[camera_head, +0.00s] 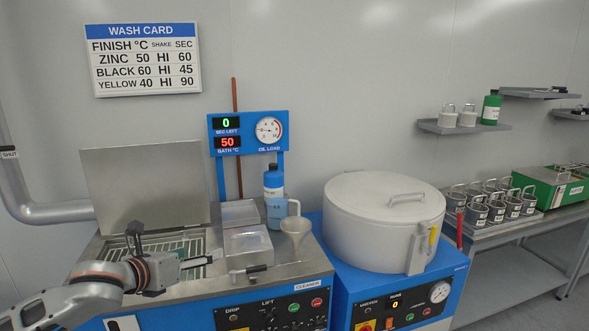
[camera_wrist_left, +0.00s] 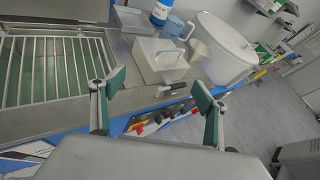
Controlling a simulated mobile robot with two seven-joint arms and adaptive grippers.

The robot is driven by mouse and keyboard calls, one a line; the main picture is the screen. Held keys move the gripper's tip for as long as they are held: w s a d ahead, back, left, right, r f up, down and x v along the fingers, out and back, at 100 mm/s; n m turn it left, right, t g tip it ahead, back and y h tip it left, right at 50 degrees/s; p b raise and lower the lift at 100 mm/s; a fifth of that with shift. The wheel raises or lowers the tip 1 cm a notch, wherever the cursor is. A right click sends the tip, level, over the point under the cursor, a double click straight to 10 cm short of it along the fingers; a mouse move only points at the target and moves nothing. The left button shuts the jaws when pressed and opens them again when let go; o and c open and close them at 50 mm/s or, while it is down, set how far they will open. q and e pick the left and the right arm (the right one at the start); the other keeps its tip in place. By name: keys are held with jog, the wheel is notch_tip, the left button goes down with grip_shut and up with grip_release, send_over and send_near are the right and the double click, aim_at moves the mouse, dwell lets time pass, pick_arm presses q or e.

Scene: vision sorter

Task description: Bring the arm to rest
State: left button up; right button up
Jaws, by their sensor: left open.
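My left arm comes in from the lower left of the head view. Its gripper (camera_head: 198,267) is above the front of the cleaner's steel top, pointing right. In the left wrist view the two fingers (camera_wrist_left: 158,105) with green pads stand wide apart with nothing between them. My right gripper does not show in either view.
The cleaner has a raised lid (camera_head: 145,180) over a racked basin (camera_head: 160,243). A large white drum (camera_head: 384,225) is to the right. Metal pots (camera_head: 495,208) sit on a side bench.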

pick_arm(q)
jog(key=s+d+f+n+h, duration=0.1)
jog(key=s+d+f+n, duration=0.3)
jog(key=f+n, duration=0.4)
jog(key=s+d+f+n, duration=0.45)
jog(key=f+n, duration=0.25)
jog(key=f, duration=0.3)
jog(key=s+a+f+n+g+y, duration=0.1)
jog(key=s+a+f+n+y, duration=0.1)
jog(key=s+f+n, duration=0.7)
jog(key=s+a+f+n+g+y, duration=0.1)
jog(key=s+a+f+n, duration=0.3)
jog(key=s+f+n, duration=0.5)
jog(key=s+f, duration=0.2)
jog(key=s, duration=0.3)
jog(key=shift+a+n+y, duration=0.2)
jog(key=shift+n+y, duration=0.1)
jog(key=shift+y, duration=0.1)
